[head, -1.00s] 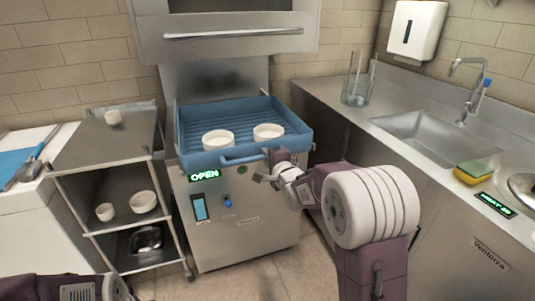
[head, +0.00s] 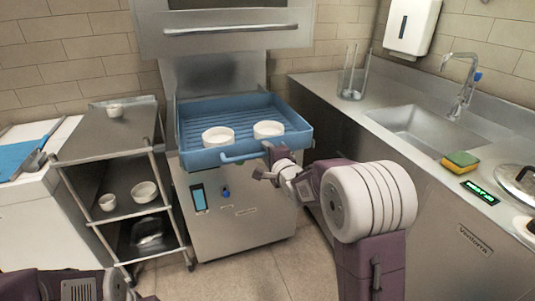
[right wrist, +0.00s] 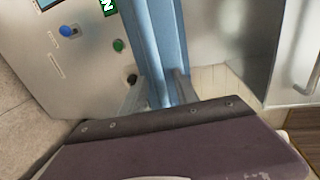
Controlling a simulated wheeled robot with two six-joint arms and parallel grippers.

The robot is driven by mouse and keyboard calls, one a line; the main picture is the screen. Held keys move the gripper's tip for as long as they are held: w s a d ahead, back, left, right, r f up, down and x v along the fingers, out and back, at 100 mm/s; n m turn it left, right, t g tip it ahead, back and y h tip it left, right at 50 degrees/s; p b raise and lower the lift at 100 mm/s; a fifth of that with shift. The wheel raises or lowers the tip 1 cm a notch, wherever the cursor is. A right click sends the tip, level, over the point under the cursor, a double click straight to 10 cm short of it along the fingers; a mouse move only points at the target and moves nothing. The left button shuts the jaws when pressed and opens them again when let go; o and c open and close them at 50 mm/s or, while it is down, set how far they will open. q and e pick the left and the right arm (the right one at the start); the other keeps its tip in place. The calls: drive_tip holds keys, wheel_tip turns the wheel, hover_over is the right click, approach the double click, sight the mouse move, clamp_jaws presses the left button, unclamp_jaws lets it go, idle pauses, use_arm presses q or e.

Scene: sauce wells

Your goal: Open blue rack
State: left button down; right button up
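The blue rack (head: 290,112) is a shallow tray with a front handle (head: 240,156). It sticks out of the front of the steel washer (head: 240,222) and carries two white bowls, one on the left (head: 218,139) and one on the right (head: 268,130). My right gripper (head: 268,165) is at the right end of the handle. In the right wrist view its grey fingers lie on either side of a blue bar of the rack (right wrist: 160,45), closed on it; the contact itself is partly hidden. Of my left arm only a purple and white part shows at the bottom left; its gripper is out of view.
A steel shelf cart (head: 105,135) with small white bowls stands left of the washer. A counter with a sink (head: 430,135), a glass container (head: 352,90) and a sponge (head: 460,162) runs along the right. The washer's raised door (head: 235,35) hangs above the rack.

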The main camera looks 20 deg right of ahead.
drive_tip(key=shift+s, duration=0.1)
drive_tip(key=p+v, duration=0.1)
drive_tip(key=v, duration=0.8)
